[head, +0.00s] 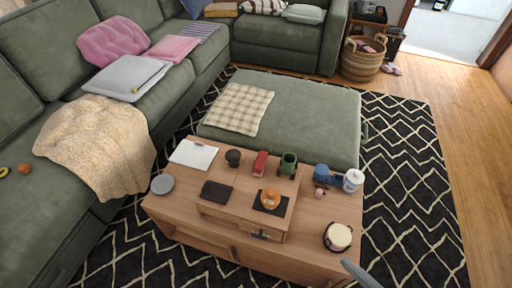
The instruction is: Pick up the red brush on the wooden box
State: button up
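A small red object (260,163), which looks like the red brush, is at the back of the wooden coffee table. It is by the rear edge of a low wooden box (241,233). I cannot tell whether it rests on the box or just behind it, and its bristles are not distinguishable. A grey piece at the bottom edge, right of centre, seems to be the tip of my gripper (360,273). It is well apart from the red object, near the table's front right. Most of the gripper is out of frame, and its opening does not show.
An orange item (270,198) and a dark wallet-like item (216,192) lie nearer. A blue-and-white jar (352,181) and a round pot (338,237) stand right. Patterned rug (410,210) is free on the right.

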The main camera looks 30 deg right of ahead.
aim_at(258, 167)
jog(key=i+j, duration=0.15)
jog(key=j, duration=0.25)
jog(key=i+j, duration=0.15)
jog(key=j, duration=0.25)
jog(key=i+j, duration=0.2)
jog(key=j, duration=0.15)
jog(key=i+j+z, duration=0.1)
jog(key=i+j, duration=0.15)
jog(key=i, duration=0.15)
